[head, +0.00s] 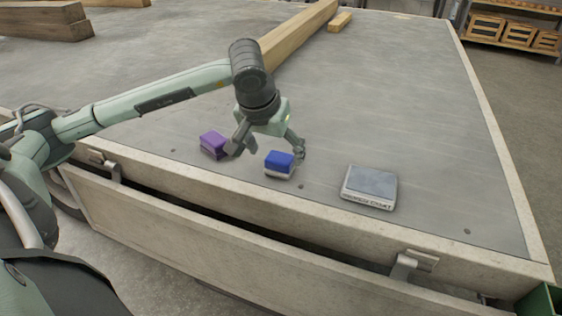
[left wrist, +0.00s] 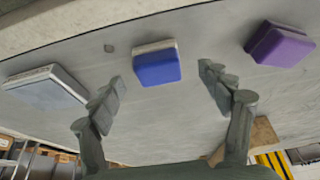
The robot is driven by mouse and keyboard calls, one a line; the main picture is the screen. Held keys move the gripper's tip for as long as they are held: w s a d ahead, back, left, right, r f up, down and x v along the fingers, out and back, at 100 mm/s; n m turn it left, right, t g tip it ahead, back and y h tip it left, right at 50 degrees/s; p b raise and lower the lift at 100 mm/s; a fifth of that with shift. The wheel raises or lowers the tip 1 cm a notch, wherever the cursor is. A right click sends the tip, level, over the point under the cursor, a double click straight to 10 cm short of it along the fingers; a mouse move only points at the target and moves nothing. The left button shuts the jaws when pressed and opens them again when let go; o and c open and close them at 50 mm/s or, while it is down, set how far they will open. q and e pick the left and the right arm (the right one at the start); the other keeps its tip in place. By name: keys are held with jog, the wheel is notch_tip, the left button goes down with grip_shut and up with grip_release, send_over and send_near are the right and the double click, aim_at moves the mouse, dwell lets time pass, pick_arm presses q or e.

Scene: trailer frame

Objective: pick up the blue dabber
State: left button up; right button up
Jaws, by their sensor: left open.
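The blue dabber (head: 279,162) is a small block with a blue top and a pale base, lying on the grey trailer bed. My left gripper (head: 268,150) is open above the bed, with its fingers just behind and to either side of the blue dabber. In the left wrist view the blue dabber (left wrist: 157,64) lies between and beyond the two open fingertips (left wrist: 160,85), with nothing held. The right gripper is not in view.
A purple dabber (head: 214,144) lies close to the left of the gripper. A grey pad with a pale lettered edge (head: 369,186) lies to the right. The bed's raised front edge (head: 330,220) runs near the blue dabber. Long timbers (head: 300,32) lie farther back; the bed's right side is clear.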

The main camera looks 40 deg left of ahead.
aim_at(279, 157)
pick_arm(q)
jog(key=x, duration=0.4)
jog(key=shift+w+d, duration=0.1)
jog(key=shift+w, duration=0.2)
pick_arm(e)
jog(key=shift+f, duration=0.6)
pick_arm(q)
jog(key=shift+c, duration=0.5)
jog(key=c, duration=1.2)
jog(key=shift+o, duration=0.2)
jog(key=shift+r, duration=0.15)
